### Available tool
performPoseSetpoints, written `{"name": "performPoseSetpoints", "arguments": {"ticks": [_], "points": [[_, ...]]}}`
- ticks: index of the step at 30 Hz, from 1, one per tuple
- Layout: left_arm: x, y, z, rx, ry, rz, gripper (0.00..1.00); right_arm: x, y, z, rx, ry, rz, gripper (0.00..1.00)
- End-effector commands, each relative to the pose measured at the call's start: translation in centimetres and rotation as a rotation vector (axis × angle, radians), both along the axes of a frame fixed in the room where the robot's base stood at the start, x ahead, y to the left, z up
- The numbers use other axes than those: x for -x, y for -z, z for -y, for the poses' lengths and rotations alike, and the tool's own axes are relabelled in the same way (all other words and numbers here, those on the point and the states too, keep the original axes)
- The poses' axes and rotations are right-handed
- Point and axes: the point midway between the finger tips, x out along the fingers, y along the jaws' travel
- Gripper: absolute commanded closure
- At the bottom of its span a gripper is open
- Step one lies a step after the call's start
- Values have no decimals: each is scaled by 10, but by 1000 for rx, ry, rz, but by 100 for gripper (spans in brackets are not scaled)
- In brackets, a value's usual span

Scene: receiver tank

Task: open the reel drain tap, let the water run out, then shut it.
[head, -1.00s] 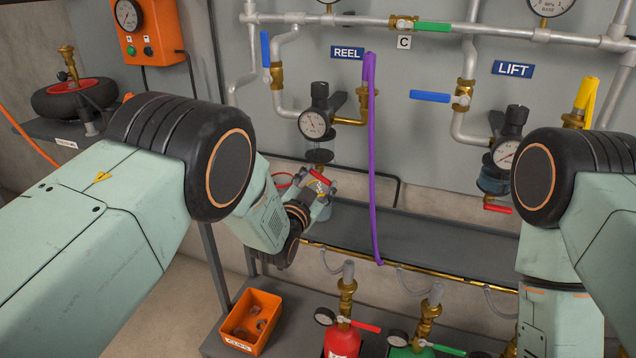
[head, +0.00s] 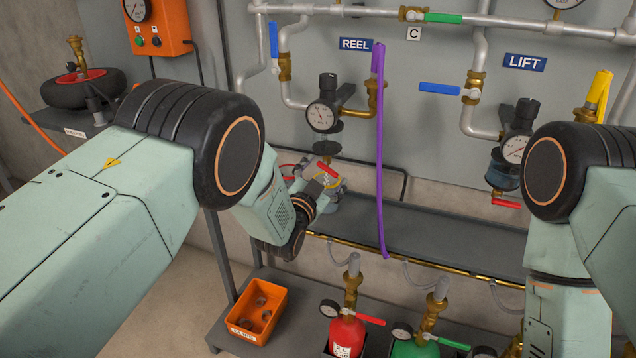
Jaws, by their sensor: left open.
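The reel unit hangs under the REEL sign (head: 356,43), with a round gauge (head: 321,117) and a dark bowl (head: 327,140) below it. The reel drain tap's red handle (head: 327,170) shows just below the bowl, slanting down to the right. My left gripper (head: 326,187) is at the tap, its open fingers close around or beside the red handle. I cannot tell whether they touch it. The fingers and wrist hide the tap body, and I see no water running. My right arm is at the right edge; its gripper is out of view.
A grey shelf (head: 430,240) with a brass front rail runs below the units. A purple hose (head: 380,160) hangs just right of the tap. The LIFT unit has its own red handle (head: 506,203). An orange bin (head: 257,311) and a red bottle (head: 346,335) stand lower down.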

Motion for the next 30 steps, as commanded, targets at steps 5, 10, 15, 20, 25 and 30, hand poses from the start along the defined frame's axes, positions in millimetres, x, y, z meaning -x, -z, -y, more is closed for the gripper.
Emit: {"name": "performPoseSetpoints", "arguments": {"ticks": [5, 10, 15, 20, 25, 30], "points": [[17, 0, -5, -2, 1, -1, 23, 0, 0, 0, 0, 0, 0, 60], [40, 0, -13, -3, 1, -2, 23, 0, 0, 0, 0, 0, 0, 60], [65, 0, -21, -1, 0, -1, 23, 0, 0, 0, 0, 0, 0, 60], [88, 0, -28, -2, 0, -2, 23, 0, 0, 0, 0, 0, 0, 60], [105, 0, -34, -1, 0, 0, 23, 0, 0, 0, 0, 0, 0, 60], [111, -1, -36, 0, 0, 1, 23, 0, 0, 0, 0, 0, 0, 60]]}}
